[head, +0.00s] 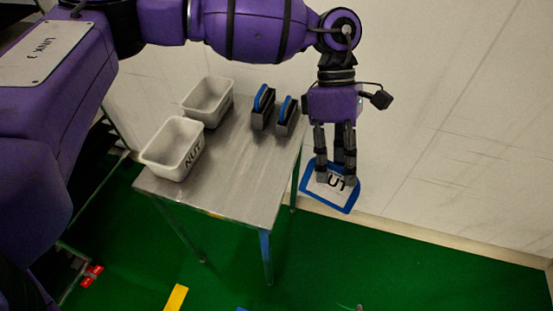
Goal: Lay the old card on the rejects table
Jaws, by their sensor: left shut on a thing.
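A white card with a blue rim and dark lettering (339,200) hangs tilted in my left gripper (336,180). The fingers are shut on it, and they hide part of the lettering. The gripper points down, just past the right edge of a small metal table (228,193), with the card over the green floor side. I cannot tell from the picture whether this table is the rejects table. My right gripper is not in view.
On the table stand a white tub lettered NUT (170,162), a second white tub (208,110) behind it, and two dark holders (263,113), (286,123) with blue-edged cards. The table's front right is bare. A pale wall (450,120) stands behind.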

